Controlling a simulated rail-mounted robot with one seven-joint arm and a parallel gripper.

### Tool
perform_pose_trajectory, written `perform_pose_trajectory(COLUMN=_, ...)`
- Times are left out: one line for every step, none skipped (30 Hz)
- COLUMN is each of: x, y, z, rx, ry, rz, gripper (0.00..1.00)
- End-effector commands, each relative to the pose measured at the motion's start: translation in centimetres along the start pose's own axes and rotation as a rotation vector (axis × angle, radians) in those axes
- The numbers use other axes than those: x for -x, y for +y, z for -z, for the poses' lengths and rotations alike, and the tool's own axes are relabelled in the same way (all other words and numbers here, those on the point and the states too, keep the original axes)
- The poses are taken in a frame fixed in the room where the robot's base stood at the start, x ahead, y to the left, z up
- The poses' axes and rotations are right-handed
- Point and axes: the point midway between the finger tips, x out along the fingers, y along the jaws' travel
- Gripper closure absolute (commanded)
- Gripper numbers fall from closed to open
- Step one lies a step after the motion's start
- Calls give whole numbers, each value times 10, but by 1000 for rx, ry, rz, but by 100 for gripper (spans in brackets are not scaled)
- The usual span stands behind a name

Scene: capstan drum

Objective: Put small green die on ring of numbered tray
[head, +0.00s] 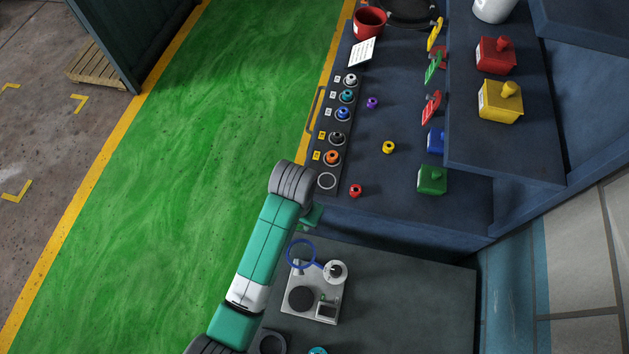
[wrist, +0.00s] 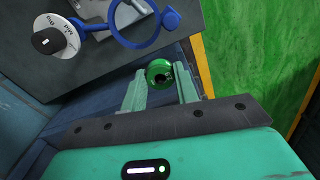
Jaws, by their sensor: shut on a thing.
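My gripper (wrist: 160,88) is shut on the small green die (wrist: 159,72), a round green piece with a dark hole, held between the two fingertips in the wrist view. In the head view the teal gripper (head: 312,216) is partly hidden behind my arm, just off the near end of the tray; I cannot make out the die there. The numbered tray (head: 321,166) is a long dark strip with a row of rings. Its nearest ring (head: 327,181) is empty. The other rings hold white, teal, blue, black and orange pieces.
Loose purple (head: 372,103), yellow (head: 388,147) and red (head: 355,190) pieces lie right of the tray. A green block (head: 432,179) stands farther right. A grey device (head: 316,292) with a blue hoop (head: 301,254) sits on the nearer dark surface. A red pot (head: 369,22) stands at the far end.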

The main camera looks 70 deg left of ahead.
Motion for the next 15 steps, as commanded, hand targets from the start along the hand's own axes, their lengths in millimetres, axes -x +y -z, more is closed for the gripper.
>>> perform_pose_trajectory(x=0, y=0, z=7, rx=1, ry=2, rz=0, gripper=96)
perform_pose_trajectory(x=0, y=0, z=14, rx=1, ry=2, rz=0, gripper=96)
perform_pose_trajectory(x=0, y=0, z=25, rx=2, ry=3, rz=1, gripper=96)
perform_pose_trajectory(x=-1, y=0, z=34, rx=2, ry=3, rz=1, gripper=96)
perform_pose_trajectory(x=-2, y=0, z=44, rx=2, ry=2, rz=1, gripper=96)
perform_pose_trajectory(x=-3, y=0, z=57, rx=3, ry=2, rz=2, gripper=96)
perform_pose_trajectory(x=-4, y=1, z=67, rx=3, ry=2, rz=1, gripper=96)
perform_pose_trajectory(x=-5, y=1, z=77, rx=2, ry=3, rz=1, gripper=96)
perform_pose_trajectory(x=-6, y=2, z=89, rx=2, ry=1, rz=1, gripper=96)
perform_pose_trajectory(x=-7, y=2, z=99, rx=2, ry=2, rz=1, gripper=96)
perform_pose_trajectory(x=-8, y=2, z=109, rx=3, ry=2, rz=1, gripper=96)
perform_pose_trajectory(x=-10, y=2, z=120, rx=2, ry=2, rz=2, gripper=96)
perform_pose_trajectory(x=-11, y=3, z=128, rx=2, ry=1, rz=2, gripper=96)
perform_pose_trajectory(x=-11, y=3, z=135, rx=3, ry=3, rz=2, gripper=96)
perform_pose_trajectory(x=-12, y=3, z=143, rx=2, ry=2, rz=1, gripper=96)
